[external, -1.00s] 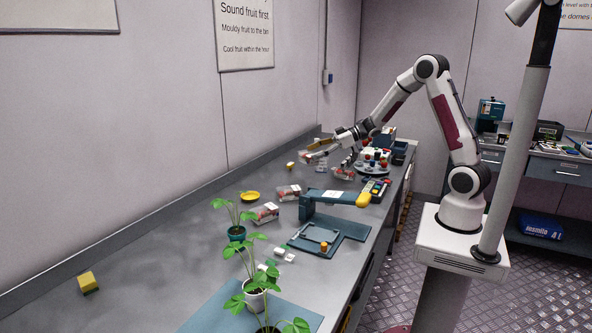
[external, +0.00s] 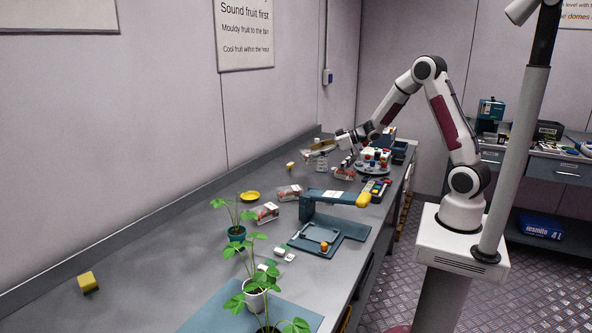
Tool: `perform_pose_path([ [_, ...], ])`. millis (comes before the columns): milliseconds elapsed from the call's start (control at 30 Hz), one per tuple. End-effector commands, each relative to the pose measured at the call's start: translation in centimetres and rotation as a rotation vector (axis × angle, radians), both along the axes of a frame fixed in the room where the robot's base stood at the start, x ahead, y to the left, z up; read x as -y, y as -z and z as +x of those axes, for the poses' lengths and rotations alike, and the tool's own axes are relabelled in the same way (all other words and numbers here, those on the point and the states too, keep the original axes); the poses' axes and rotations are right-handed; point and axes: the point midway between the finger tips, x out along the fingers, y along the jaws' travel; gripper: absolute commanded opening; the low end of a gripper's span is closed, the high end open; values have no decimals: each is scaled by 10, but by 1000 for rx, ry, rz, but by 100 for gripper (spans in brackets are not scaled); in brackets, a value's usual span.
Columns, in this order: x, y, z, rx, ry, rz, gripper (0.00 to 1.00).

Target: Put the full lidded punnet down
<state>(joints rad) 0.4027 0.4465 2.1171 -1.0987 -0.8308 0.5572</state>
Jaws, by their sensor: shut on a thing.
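My gripper (external: 328,147) is over the far part of the long grey bench, near the wall. It is shut on a small clear lidded punnet (external: 320,161), which shows just below the fingers. The punnet is small and partly hidden by the fingers, so its contents and whether it touches the bench cannot be told. Other clear punnets with red fruit stand on the bench: one at the right of the gripper (external: 344,173), one nearer the camera (external: 289,192) and one nearer still (external: 266,212).
A blue-grey device with a long arm (external: 332,197) stands over the bench's middle. A round stand with red and white items (external: 375,166) is right of the gripper. A yellow dish (external: 250,196), small yellow block (external: 290,165) and potted plants (external: 237,232) are nearer. The bench's left part is mostly clear.

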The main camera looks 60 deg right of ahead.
Motion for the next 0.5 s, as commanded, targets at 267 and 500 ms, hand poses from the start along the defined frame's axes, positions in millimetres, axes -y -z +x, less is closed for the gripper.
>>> perform_pose_path([
  [267, 0, 31, 0, -4, 1, 4, 53],
  [500, 0, 54, 0, -2, 0, 2, 53],
])
